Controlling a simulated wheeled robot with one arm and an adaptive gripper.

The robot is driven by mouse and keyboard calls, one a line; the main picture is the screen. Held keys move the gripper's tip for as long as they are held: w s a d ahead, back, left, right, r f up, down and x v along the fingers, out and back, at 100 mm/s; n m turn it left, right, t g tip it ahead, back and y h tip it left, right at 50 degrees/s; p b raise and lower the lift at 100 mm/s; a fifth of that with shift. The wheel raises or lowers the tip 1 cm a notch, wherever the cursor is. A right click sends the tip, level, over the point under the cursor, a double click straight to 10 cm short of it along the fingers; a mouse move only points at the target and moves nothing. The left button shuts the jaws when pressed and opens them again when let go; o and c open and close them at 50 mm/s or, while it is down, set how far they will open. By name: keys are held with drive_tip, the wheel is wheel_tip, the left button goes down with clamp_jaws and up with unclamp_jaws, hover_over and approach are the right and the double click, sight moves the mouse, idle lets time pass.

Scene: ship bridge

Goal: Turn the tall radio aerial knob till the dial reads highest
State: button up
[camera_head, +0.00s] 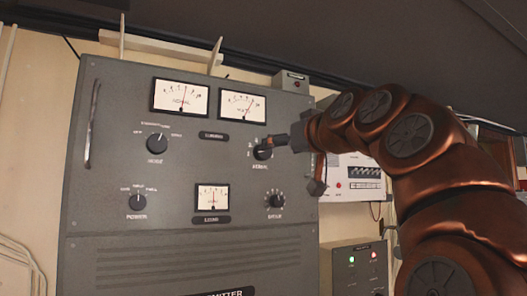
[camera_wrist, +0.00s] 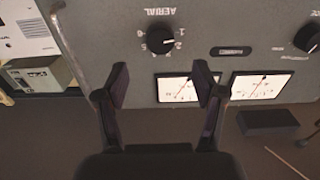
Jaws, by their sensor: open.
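The tall grey radio cabinet (camera_head: 110,250) fills the left and middle of the head view. Its black aerial knob (camera_head: 262,154) sits at upper right, partly hidden by my gripper (camera_head: 270,142). In the wrist view, upside down, the aerial knob (camera_wrist: 160,39) has a white pointer mark and numbers around it. My gripper (camera_wrist: 160,78) is open and empty, its fingers apart on either side below the knob, not closed on it. Two white dials, left (camera_head: 181,97) and right (camera_head: 242,106), sit above.
Other knobs, mode (camera_head: 157,143), power (camera_head: 137,202) and a lower right one (camera_head: 275,201), share the panel with a small lower dial (camera_head: 212,197). A handle (camera_head: 92,125) stands at the cabinet's left. A white panel (camera_head: 352,180) is on the right wall.

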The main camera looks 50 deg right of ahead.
drive_tip(key=p+x, duration=0.2)
drive_tip(key=x, duration=0.5)
drive_tip(key=shift+w+p, duration=0.35)
drive_tip(key=shift+d, duration=0.1)
drive_tip(key=c, duration=1.1)
